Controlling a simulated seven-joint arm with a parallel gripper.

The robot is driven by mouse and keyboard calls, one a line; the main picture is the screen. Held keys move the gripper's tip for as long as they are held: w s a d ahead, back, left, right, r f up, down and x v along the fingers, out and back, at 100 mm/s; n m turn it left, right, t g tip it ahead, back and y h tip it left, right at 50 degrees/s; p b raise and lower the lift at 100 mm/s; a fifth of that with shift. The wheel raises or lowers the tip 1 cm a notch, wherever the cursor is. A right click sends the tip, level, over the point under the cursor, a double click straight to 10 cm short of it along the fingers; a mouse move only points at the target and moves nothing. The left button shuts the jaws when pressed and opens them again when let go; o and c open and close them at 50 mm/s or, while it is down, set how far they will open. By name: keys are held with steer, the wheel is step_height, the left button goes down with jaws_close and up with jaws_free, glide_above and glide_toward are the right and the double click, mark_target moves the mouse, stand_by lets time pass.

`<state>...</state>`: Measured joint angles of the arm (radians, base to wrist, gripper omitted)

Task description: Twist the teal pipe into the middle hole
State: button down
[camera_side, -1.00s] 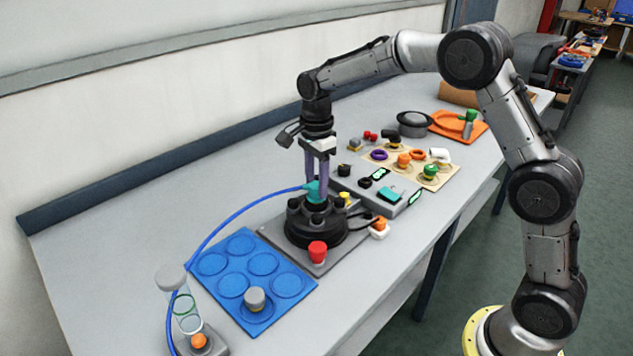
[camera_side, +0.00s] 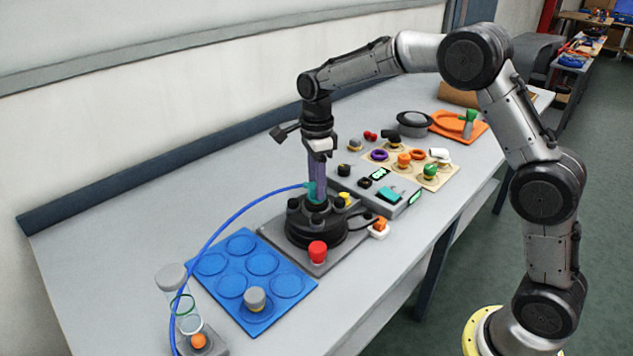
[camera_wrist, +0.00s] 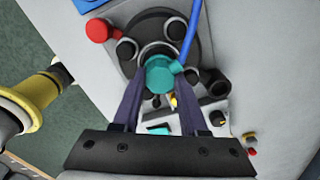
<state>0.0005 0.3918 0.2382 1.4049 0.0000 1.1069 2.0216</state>
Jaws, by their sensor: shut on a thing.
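The teal pipe (camera_side: 311,190) stands at the middle of the black round base (camera_side: 322,230), with a blue hose joined to its side. In the wrist view the teal pipe (camera_wrist: 159,73) sits between my fingertips, over the middle hole. My gripper (camera_side: 317,190) points straight down from above and is shut on the teal pipe. The middle hole (camera_wrist: 154,50) shows only as a ring edge behind the pipe; the rest is hidden. I cannot tell how deep the pipe sits.
The blue hose (camera_side: 225,222) arches left to a clear cylinder (camera_side: 184,310). A red knob (camera_side: 317,251) stands at the base plate's front. A blue tray (camera_side: 222,275) lies left. A grey control box (camera_side: 385,192) and a beige board (camera_side: 440,172) crowd the right.

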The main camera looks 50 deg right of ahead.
steer(key=shift+m, duration=0.7)
steer(key=shift+f, duration=0.25)
jaws_free()
stand_by(0.6)
steer(key=shift+r, duration=3.5)
